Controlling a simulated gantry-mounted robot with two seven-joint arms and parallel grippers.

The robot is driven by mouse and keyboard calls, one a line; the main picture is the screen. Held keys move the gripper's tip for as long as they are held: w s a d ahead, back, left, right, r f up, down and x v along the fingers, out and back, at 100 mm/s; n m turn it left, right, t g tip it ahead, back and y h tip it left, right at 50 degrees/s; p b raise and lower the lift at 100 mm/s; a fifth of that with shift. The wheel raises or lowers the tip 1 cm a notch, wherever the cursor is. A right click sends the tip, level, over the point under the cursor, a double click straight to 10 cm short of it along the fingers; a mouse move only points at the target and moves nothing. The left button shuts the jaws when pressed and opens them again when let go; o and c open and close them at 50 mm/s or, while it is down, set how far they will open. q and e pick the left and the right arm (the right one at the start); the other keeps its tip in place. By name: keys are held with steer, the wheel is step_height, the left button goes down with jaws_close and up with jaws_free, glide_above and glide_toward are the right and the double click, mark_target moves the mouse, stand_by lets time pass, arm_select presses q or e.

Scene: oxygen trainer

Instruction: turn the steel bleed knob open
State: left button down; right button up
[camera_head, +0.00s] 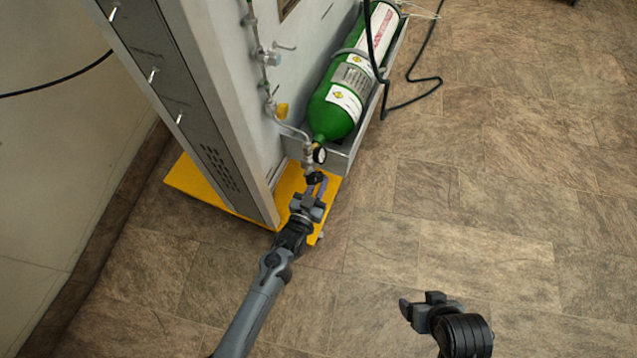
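My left gripper (316,182) is at the lower end of the pipework, just below the round gauge (319,155). Its two fingers reach up to a small dark fitting there. I cannot tell whether they touch or grip it. The steel bleed knob is not clearly made out; the fingers may hide it. A grey metal valve (270,58) with a thin handle sits higher on the pipe, and a yellow handle (282,110) is lower down. My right gripper (420,307) hangs over bare floor at the lower right, apart from the trainer, with nothing visible in it.
A green oxygen cylinder (338,108) lies in a grey tray (355,138) beside the tall grey panel (215,90). A yellow base plate (205,188) sticks out under the panel. A black hose (410,102) loops right of the cylinder. The tiled floor to the right is clear.

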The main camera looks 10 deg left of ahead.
arm_select(q)
steer(key=t+b, duration=0.2)
steer(key=b, duration=0.1)
steer(key=f+t+h+b, duration=0.1)
steer(key=t+b, duration=0.1)
steer(key=b, duration=0.1)
steer(key=t+b, duration=0.2)
steer(key=b, duration=0.1)
steer(key=shift+f+t+h, duration=0.3)
stand_by(0.3)
steer(key=c, duration=1.3)
jaws_free()
steer(key=p+v, duration=0.2)
steer(key=v, duration=0.9)
steer(key=shift+w+f, duration=0.15)
steer(key=shift+w, duration=0.05)
